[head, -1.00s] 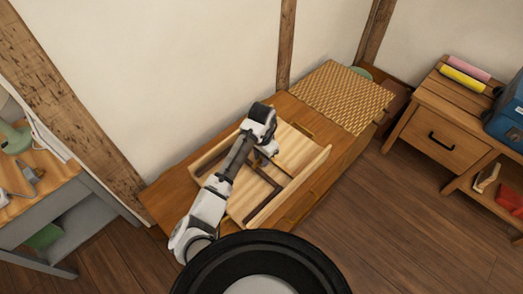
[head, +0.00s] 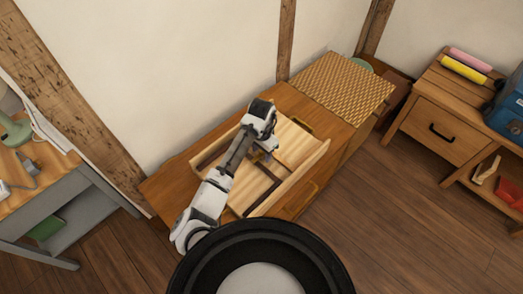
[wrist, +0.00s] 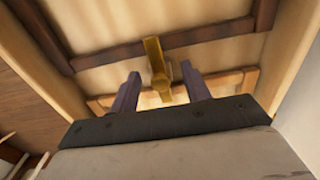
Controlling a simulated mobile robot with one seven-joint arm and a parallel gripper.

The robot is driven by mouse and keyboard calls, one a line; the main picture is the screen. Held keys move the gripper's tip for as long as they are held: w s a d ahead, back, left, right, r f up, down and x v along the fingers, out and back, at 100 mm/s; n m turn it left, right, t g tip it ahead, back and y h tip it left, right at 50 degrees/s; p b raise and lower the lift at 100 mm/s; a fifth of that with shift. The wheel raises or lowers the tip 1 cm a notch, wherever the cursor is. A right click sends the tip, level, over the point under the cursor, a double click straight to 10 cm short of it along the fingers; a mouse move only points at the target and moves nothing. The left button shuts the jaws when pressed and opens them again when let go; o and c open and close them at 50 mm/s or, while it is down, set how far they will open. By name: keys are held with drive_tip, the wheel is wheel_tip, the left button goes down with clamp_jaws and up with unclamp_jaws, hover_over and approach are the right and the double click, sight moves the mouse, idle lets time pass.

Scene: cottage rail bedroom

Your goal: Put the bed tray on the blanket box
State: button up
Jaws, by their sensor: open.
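The bed tray (head: 292,182) is pale wood with raised sides and dark brown bars across it. It lies over the top of a long brown wooden chest (head: 168,184), which looks like the blanket box; I cannot tell from above whether it rests fully on it. My gripper (head: 264,153) is low over the middle of the tray. In the wrist view my gripper (wrist: 160,78) is open, with its dark fingers on either side of a brass piece (wrist: 157,72) and apart from it. The bed tray's pale surface (wrist: 110,75) fills most of that view.
A woven mat or panel (head: 338,88) covers the chest's right end. A wall stands behind. A grey desk (head: 62,196) is at left and a wooden drawer unit (head: 432,130) at right. Open floor (head: 370,235) lies in front of the chest.

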wheel_tip(320, 180, up, 12)
drive_tip(key=shift+r, duration=0.15)
idle(0.3)
